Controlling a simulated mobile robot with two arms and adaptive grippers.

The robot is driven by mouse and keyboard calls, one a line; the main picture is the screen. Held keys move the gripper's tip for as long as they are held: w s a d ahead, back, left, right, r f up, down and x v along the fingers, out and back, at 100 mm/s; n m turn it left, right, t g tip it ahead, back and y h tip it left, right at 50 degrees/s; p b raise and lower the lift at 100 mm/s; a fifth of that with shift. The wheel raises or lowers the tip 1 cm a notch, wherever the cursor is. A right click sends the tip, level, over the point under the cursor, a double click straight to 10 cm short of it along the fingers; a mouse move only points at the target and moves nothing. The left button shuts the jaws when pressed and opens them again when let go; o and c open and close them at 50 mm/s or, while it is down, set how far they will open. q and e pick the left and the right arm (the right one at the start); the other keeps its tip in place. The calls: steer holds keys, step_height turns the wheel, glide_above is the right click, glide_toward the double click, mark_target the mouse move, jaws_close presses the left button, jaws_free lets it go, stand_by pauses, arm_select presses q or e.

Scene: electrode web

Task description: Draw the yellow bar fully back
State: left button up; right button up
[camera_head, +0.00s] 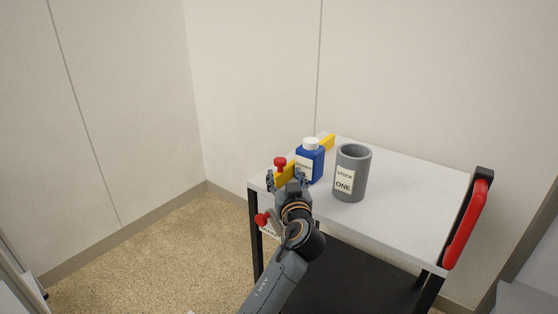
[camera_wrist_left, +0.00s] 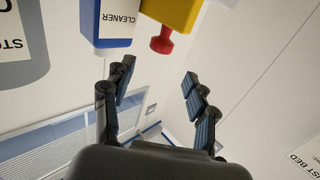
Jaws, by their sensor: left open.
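The yellow bar (camera_head: 328,143) lies along the left edge of the cart top. It shows partly behind the blue bottle and ends near a red knob (camera_head: 280,163). In the left wrist view the bar's yellow end (camera_wrist_left: 172,12) carries a red knob (camera_wrist_left: 161,40) hanging off it. My left gripper (camera_head: 287,182) is at the cart's near left corner, by the bar's near end. In the wrist view the left gripper (camera_wrist_left: 160,92) is open and empty, with the red knob ahead of its fingers, apart from them. My right gripper is not in view.
A blue bottle labelled CLEANER (camera_head: 311,162) stands close beside the bar. A grey STOCK ONE cup (camera_head: 352,174) stands to its right. The white cart top (camera_head: 415,190) is clear further right, with a red handle (camera_head: 466,224) at its right end. Walls stand behind.

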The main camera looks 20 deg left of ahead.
mark_target(281, 163)
arm_select(q)
steer(key=x, duration=0.9)
steer(key=shift+w+a+f, duration=0.15)
steer(key=shift+w, duration=0.05)
jaws_close()
